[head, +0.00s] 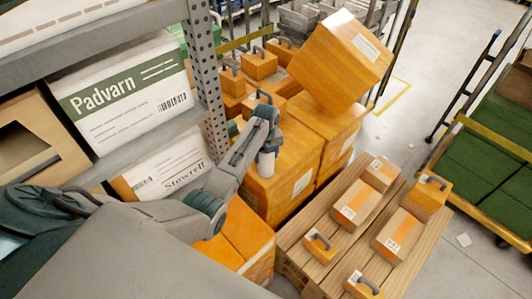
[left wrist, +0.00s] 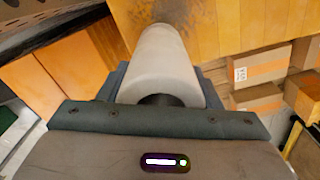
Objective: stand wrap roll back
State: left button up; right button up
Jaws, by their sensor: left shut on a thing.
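The wrap roll is a plain pale cylinder (head: 266,165), hanging roughly upright below my left gripper (head: 268,143) in the head view. In the left wrist view the roll (left wrist: 162,65) points away from the camera, with a dark core opening at its near end. My left gripper is shut on it. Behind the roll is the orange-brown face of a box stack (head: 285,165); I cannot tell whether the roll touches it. My right gripper is not in view.
A wooden pallet (head: 285,235) with small cartons and handled orange blocks stands at right. A large box (head: 340,60) sits tilted on the stack. A rack upright (head: 205,75) and shelf with a Padvarn box (head: 125,95) are at left. Open floor (head: 425,75) lies at upper right.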

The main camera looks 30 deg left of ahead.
pick_arm(q)
jog(key=o, duration=0.5)
jog(key=shift+f, duration=0.2)
jog(key=o, duration=0.4)
jog(key=shift+o, duration=0.2)
jog(key=shift+r, duration=0.1)
notch_tip(320, 180, up, 12)
jog(key=b, duration=0.3)
jog(key=shift+r, duration=0.1)
